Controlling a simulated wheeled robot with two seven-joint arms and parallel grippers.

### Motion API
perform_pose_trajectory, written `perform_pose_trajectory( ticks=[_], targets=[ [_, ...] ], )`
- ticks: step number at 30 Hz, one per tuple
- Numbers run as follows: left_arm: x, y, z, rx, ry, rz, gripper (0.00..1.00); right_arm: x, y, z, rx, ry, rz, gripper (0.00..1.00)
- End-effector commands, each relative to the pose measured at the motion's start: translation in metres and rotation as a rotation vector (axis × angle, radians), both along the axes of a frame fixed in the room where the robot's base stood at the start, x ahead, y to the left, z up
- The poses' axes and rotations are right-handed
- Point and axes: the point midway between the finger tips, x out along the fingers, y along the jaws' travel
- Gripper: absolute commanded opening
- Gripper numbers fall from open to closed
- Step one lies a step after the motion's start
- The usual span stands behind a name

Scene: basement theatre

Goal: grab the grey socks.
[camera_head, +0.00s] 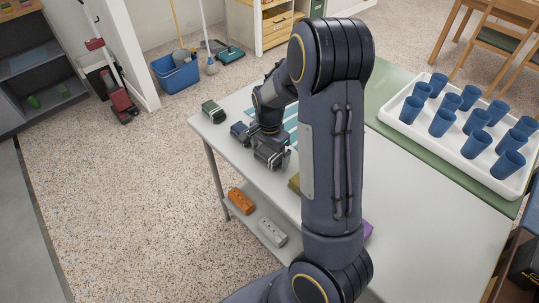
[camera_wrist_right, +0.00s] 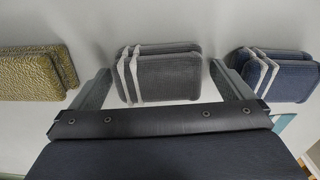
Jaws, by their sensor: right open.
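The grey socks (camera_wrist_right: 165,78), a folded bundle with pale bands around it, lie on the white table top in the right wrist view. My right gripper (camera_wrist_right: 161,68) is open, with one finger to the left of the bundle and one to the right. The fingers look apart from the socks, and their height above the table is hard to judge. In the head view my right gripper (camera_head: 270,158) is over the table's left edge and mostly hides the grey socks. My left gripper is not in view.
Navy socks (camera_wrist_right: 272,76) lie close to the right finger, and mustard socks (camera_wrist_right: 38,76) lie farther left. Dark green socks (camera_head: 213,111) sit at the table's far corner. A white tray (camera_head: 402,128) of blue cups stands right. Orange (camera_head: 241,201) and white bundles (camera_head: 272,232) lie on the lower shelf.

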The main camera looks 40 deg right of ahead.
Motion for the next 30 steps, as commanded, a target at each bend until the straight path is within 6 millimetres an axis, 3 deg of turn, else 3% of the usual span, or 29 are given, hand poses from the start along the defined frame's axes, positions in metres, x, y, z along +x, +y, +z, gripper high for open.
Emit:
perform_pose_trajectory(
  ticks=[8,18,30],
  targets=[
    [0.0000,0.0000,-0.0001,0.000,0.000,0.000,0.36,-0.0001,0.0001,-0.0047,0.000,-0.001,-0.001,1.00],
    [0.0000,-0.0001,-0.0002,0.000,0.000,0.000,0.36,0.0000,0.0001,-0.0044,0.001,-0.001,0.000,0.59],
    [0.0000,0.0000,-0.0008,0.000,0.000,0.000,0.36,0.0008,0.0002,0.0048,0.001,-0.004,0.001,0.59]
  ],
)
